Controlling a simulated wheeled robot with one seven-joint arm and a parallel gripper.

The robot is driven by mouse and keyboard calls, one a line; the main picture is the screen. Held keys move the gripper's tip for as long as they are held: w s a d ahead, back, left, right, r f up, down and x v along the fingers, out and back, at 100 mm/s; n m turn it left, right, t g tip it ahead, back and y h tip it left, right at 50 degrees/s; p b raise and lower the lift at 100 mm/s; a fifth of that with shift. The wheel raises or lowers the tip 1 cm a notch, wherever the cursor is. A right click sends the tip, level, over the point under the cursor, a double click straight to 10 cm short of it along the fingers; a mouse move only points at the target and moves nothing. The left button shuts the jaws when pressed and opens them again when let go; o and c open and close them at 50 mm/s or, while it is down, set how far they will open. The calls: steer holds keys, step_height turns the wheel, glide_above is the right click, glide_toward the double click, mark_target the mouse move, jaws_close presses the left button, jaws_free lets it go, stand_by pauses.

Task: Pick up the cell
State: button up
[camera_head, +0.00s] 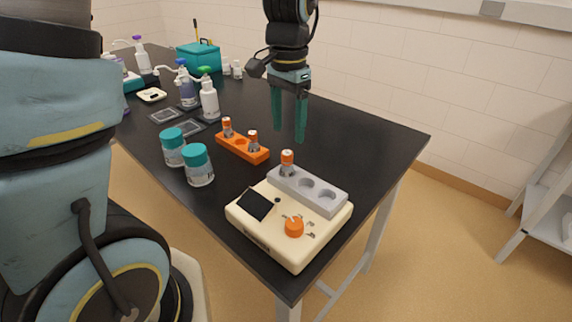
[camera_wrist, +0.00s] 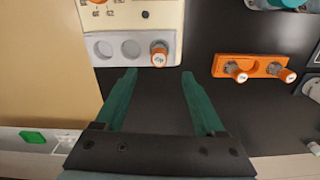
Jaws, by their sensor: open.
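Three small cells with orange-and-white caps are in view; I cannot tell which one the task means. One cell (camera_head: 287,160) stands upright in the end hole of a grey block (camera_head: 335,202) on a cream device; its cap also shows in the wrist view (camera_wrist: 159,55). Two more cells (camera_head: 227,127) (camera_head: 253,140) stand in an orange rack (camera_head: 236,148). My gripper (camera_head: 288,137) points down over the black table, behind the device and rack, open and empty. In the wrist view its fingers (camera_wrist: 158,76) are spread, with the grey block's cell just beyond the tips.
The cream device (camera_head: 266,238) has a dark screen and an orange knob near the table's front corner. Two teal-lidded jars (camera_head: 198,170) (camera_head: 173,152) stand left of the rack. Bottles (camera_head: 209,100) and a teal box (camera_head: 198,57) are farther back. The table's right side is clear.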

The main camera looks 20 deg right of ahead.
mark_target(288, 152)
step_height(288, 152, down, 4)
steer(key=shift+r+p, duration=0.2)
steer(key=shift+p, duration=0.1)
steer(key=shift+s+a+f+p, duration=0.1)
steer(key=shift+f+p, duration=0.45)
steer(key=shift+f, duration=0.85)
steer(key=shift+s+a+f+p, duration=0.1)
steer(key=shift+f+p, duration=0.4)
steer(key=shift+f, duration=0.9)
steer(key=shift+c, duration=0.2)
steer(key=shift+d, duration=0.1)
jaws_close()
